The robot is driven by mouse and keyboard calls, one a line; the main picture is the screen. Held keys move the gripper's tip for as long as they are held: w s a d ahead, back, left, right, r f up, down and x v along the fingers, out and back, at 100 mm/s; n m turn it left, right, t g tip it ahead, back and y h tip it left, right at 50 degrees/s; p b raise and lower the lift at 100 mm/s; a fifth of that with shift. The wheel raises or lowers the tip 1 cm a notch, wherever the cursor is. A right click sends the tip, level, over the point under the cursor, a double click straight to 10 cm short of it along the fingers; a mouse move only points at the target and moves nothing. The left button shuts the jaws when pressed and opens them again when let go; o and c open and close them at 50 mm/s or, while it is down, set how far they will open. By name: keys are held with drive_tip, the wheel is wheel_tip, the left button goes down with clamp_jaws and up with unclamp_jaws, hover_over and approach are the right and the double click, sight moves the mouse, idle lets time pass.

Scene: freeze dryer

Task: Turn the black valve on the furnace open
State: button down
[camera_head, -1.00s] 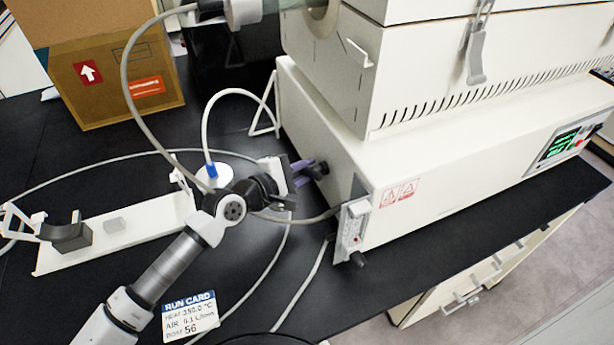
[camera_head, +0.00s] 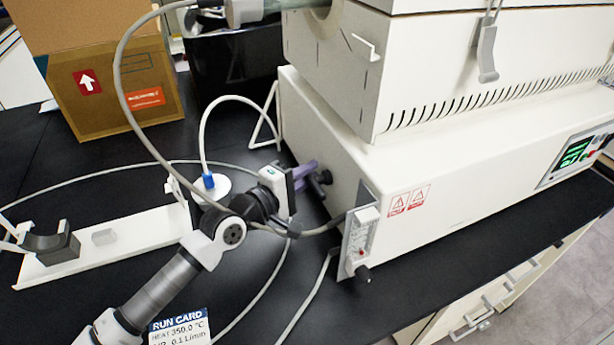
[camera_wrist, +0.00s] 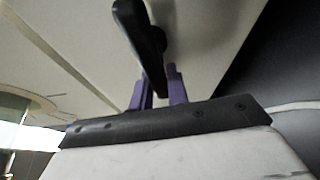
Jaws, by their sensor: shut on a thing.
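The black valve (camera_head: 321,182) sticks out from the left side wall of the furnace (camera_head: 345,140). In the wrist view its long black handle (camera_wrist: 141,38) runs from the top down between the purple fingers. My gripper (camera_head: 306,174) is at the valve, with its purple fingers closed around the handle. It also shows at the lower middle of the wrist view (camera_wrist: 159,90). The handle's lower end is partly hidden by the fingers and the gripper's dark front plate.
A grey cable (camera_head: 130,110) loops over the bench and passes by my wrist. A white stand (camera_head: 130,235) lies to the left. A cardboard box (camera_head: 115,85) is at the back left. A switch panel (camera_head: 358,240) is on the furnace's front left corner.

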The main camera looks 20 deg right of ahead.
drive_tip(key=c, duration=1.4)
unclamp_jaws()
drive_tip(key=shift+o, duration=0.2)
drive_tip(key=shift+a, duration=0.1)
